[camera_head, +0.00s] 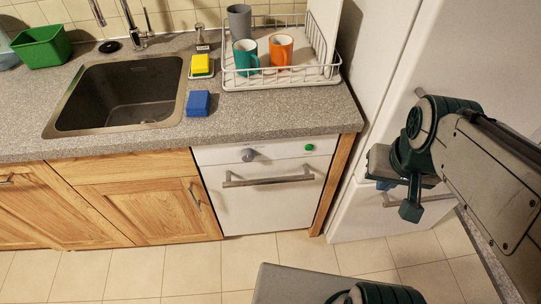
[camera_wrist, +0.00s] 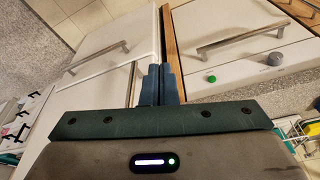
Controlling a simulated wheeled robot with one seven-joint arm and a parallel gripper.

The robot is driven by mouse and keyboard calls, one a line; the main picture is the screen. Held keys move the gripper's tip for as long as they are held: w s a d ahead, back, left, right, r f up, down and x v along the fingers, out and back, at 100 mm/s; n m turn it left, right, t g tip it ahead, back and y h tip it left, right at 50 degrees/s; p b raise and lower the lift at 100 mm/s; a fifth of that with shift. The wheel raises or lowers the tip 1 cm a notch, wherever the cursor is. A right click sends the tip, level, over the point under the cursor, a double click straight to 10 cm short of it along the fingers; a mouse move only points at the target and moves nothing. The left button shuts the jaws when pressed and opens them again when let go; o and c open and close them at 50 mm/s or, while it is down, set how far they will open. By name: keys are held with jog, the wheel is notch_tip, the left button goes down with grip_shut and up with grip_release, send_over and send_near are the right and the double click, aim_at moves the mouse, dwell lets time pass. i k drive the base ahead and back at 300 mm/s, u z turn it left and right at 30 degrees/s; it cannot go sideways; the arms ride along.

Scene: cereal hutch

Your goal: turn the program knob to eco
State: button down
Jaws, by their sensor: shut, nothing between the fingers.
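The program knob (camera_head: 248,155) is a grey round knob on the white dishwasher's (camera_head: 262,205) top panel, left of a green button (camera_head: 309,147). In the wrist view the knob (camera_wrist: 275,59) and the green button (camera_wrist: 211,79) show at the right, turned around. Any program markings are too small to read. My gripper (camera_head: 411,211) is in front of the white fridge, right of the dishwasher and apart from the knob. Its fingers (camera_wrist: 160,70) are together and empty in the wrist view.
A horizontal bar handle (camera_head: 268,181) sticks out below the knob. The grey worktop (camera_head: 280,115) overhangs it, with a sink (camera_head: 120,95), sponges and a dish rack (camera_head: 330,72) holding mugs. The fridge (camera_head: 365,100) stands at the right. The floor before the dishwasher is mostly clear.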

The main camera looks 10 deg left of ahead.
aim_at(247, 154)
jog(key=u, duration=1.15)
jog(key=k, duration=0.35)
jog(key=z, duration=0.5)
